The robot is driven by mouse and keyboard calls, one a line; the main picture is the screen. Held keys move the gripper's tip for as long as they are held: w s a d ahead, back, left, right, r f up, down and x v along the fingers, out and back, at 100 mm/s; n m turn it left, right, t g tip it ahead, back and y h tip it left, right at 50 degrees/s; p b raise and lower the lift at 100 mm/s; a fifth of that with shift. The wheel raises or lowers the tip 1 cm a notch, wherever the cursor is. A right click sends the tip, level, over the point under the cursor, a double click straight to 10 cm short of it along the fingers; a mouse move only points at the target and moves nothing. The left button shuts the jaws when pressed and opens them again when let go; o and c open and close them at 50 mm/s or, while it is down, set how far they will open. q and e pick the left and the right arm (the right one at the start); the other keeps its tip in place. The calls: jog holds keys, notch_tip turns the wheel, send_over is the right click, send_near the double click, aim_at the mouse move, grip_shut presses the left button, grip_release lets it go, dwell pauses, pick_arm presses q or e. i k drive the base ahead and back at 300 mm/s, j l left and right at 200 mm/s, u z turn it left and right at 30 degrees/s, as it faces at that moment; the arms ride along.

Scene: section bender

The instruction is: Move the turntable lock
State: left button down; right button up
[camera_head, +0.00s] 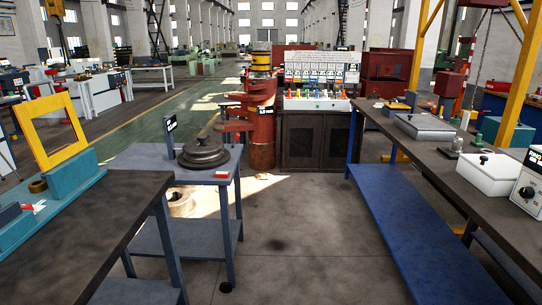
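A dark round stepped disc with a small knob on top, which looks like a turntable (203,154), sits on a blue-grey side table (150,161). A small red and white block (222,174) lies in front of it near the table edge. A dark upright plate with a white label (170,134) stands at its back left. I cannot tell for certain which part is the turntable lock. Neither of my grippers shows in the head view.
A dark workbench (90,225) with a yellow frame (50,130) is at left. A long bench (440,150) with a blue lower shelf (410,220) runs along the right. A red column machine (261,130) and control cabinet (316,140) stand behind. The middle floor is clear.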

aim_at(236, 138)
jog(key=i, duration=0.85)
jog(key=i+z, duration=0.15)
jog(key=i, duration=0.7)
jog(key=i+j, duration=0.2)
jog(key=i, duration=0.65)
jog(key=i+j+z, duration=0.1)
jog(key=i+z, duration=0.2)
jog(key=i, duration=0.4)
